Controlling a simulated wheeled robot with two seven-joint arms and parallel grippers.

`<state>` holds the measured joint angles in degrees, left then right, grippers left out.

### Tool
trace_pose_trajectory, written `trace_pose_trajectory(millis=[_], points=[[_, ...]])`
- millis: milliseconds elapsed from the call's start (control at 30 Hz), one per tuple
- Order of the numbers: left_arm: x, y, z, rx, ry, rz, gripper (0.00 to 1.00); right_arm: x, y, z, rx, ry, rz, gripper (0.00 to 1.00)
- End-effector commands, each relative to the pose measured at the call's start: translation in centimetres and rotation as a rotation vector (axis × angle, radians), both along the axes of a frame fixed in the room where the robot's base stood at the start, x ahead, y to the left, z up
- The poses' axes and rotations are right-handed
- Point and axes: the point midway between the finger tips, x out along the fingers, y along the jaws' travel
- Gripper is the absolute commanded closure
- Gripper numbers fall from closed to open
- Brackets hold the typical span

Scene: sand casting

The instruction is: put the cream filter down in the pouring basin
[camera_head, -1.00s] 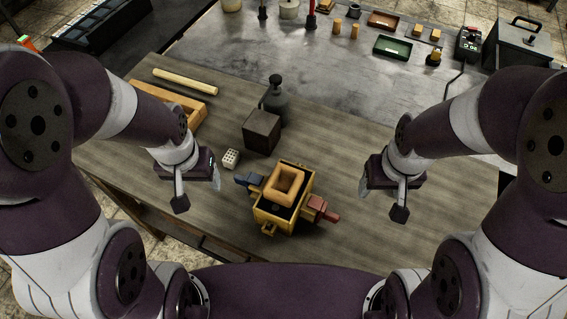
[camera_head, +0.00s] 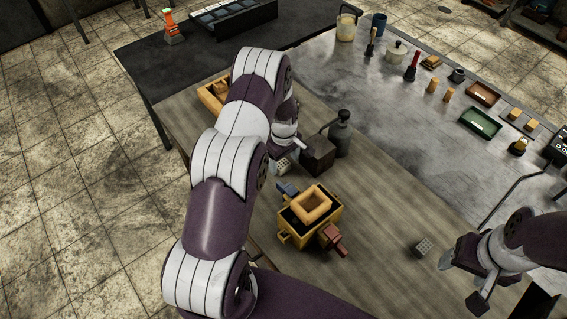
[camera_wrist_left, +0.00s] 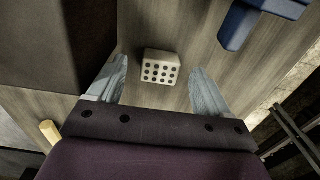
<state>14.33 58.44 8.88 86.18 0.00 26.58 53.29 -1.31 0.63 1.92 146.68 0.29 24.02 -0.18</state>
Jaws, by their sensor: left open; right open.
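The cream filter (camera_wrist_left: 160,67), a small pale block with rows of dark holes, lies on the table between the finger lines of my left gripper (camera_wrist_left: 158,84). The fingers are open, one on each side, apparently not touching it. In the head view the filter (camera_head: 283,165) shows partly beside my left wrist. The pouring basin (camera_head: 321,213) is a tan square ring on top of the yellow flask (camera_head: 296,237), to the right of the filter and nearer me. My right gripper (camera_head: 462,274) is open and empty at the lower right.
A greyer holed block (camera_head: 424,246) lies on the table left of my right gripper. A dark box (camera_head: 318,155) and a dark bottle (camera_head: 340,133) stand close to my left gripper. Blue (camera_head: 287,189) and red (camera_head: 333,240) parts stick out from the flask.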

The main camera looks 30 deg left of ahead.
Motion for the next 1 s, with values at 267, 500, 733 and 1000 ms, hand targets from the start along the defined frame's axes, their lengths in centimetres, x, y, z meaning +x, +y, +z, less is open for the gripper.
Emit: trace_pose_trajectory(millis=[267,500,733,1000], points=[[0.1,-0.1,-2.7,0.000,-0.002,-0.001,0.21,0.0,0.0,1.3,0.000,0.000,0.000,0.34],[0.1,-0.1,-2.7,0.001,-0.001,-0.001,0.57,0.0,0.0,1.2,0.000,0.000,0.000,0.34],[0.1,-0.1,-2.7,0.001,-0.001,-0.001,0.81,0.0,0.0,1.2,0.000,0.000,0.000,0.34],[0.2,-0.1,-1.7,0.001,-0.004,-0.001,0.81,0.0,0.0,0.5,0.000,0.000,0.000,0.34]])
